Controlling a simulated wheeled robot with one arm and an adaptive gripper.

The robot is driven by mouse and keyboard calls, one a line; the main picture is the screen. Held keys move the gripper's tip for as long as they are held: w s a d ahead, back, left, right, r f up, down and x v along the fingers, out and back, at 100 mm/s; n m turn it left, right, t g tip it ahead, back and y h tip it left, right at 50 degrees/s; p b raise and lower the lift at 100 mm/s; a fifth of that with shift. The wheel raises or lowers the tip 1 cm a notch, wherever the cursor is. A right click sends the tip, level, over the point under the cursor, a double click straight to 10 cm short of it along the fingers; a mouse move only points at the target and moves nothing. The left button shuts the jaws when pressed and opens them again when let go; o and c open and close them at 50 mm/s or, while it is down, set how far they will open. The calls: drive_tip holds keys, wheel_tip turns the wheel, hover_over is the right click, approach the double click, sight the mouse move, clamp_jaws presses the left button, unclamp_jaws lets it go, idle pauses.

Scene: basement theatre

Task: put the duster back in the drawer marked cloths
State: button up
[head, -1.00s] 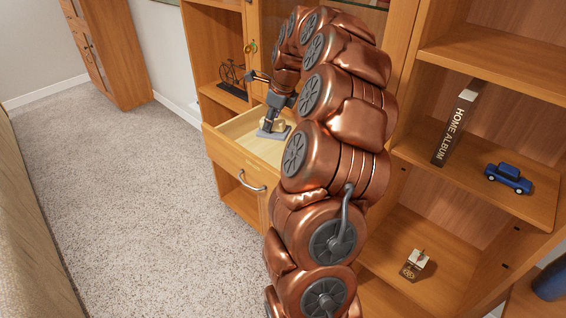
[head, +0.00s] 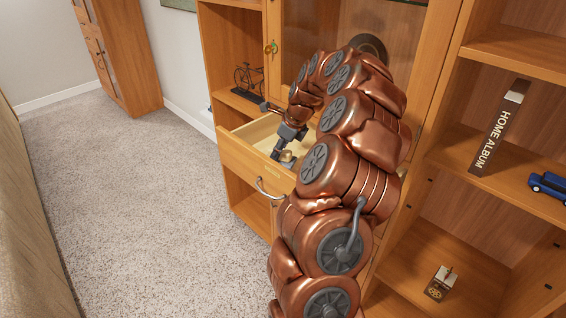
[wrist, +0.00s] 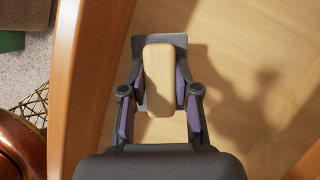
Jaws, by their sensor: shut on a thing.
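The duster has a beige grip (wrist: 159,80) on a dark grey base. My gripper (wrist: 160,95) is shut on it, one finger along each side of the grip. In the head view my gripper (head: 285,148) holds the duster (head: 287,158) inside the open drawer (head: 236,151), near its front wall. In the wrist view the drawer's pale floor (wrist: 255,45) lies beneath, with a shadow to the right. I cannot tell whether the base touches the floor. A small label sits on the drawer front, too small to read. My arm hides the drawer's right side.
The drawer front has a metal handle (head: 270,190). A model bicycle (head: 249,80) stands on the shelf behind. To the right are an album (head: 500,128), a blue toy car (head: 550,186) and a small block ornament (head: 440,283) on shelves. Carpet (head: 130,190) at left is clear.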

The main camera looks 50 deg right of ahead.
drive_tip(key=shift+f+p, duration=0.65)
drive_tip(key=shift+f, duration=2)
drive_tip(key=o, duration=1)
drive_tip(key=shift+r, duration=0.1)
